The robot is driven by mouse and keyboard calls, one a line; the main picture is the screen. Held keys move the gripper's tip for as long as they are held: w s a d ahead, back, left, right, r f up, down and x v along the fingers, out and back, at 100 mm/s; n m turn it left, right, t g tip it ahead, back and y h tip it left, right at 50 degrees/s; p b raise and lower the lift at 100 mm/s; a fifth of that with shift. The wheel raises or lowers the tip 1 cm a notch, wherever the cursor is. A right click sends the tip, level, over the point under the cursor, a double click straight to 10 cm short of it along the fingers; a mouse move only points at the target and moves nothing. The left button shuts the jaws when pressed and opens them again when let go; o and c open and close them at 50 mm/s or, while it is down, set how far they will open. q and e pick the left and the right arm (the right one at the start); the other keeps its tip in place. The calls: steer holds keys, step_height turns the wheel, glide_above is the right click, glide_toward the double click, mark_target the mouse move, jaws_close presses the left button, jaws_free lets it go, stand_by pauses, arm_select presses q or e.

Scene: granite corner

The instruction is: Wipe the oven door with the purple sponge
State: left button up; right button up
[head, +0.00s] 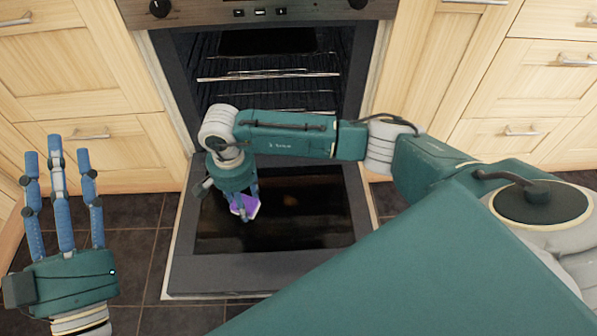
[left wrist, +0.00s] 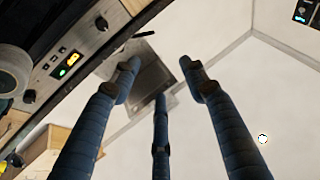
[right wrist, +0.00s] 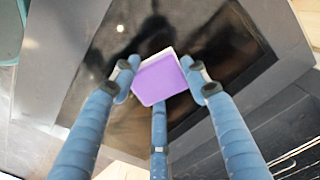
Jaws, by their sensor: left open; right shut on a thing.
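The oven door (head: 330,225) is folded down open, its dark glass facing up. My right gripper (head: 243,208) reaches down over the left half of the glass and is shut on the purple sponge (head: 245,204). In the right wrist view the sponge (right wrist: 158,80) sits between the blue fingers, with the dark glass (right wrist: 115,40) behind it. I cannot tell whether the sponge touches the glass. A small brownish spot (head: 290,201) shows on the glass right of the sponge. My left gripper (head: 60,160) is open and empty, fingers up, left of the door.
The oven cavity with wire racks (head: 268,76) is open behind the door. Light wood cabinets (head: 85,85) with drawers stand on both sides. Dark floor tiles (head: 150,230) lie clear between my left gripper and the door. My right arm spans the view above the door.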

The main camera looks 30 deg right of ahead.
steer(key=shift+r+p, duration=0.35)
steer(key=shift+r, duration=0.35)
arm_select(q)
step_height(320, 180, down, 8)
steer(key=w+g+y, duration=0.1)
steer(key=g, duration=0.2)
steer(key=shift+a+r+g+y+p, duration=0.15)
steer(key=shift+a+g+y+p, duration=0.15)
steer(key=shift+a+y+p, duration=0.1)
arm_select(e)
steer(key=shift+r, duration=0.6)
arm_select(q)
steer(key=shift+w, duration=0.1)
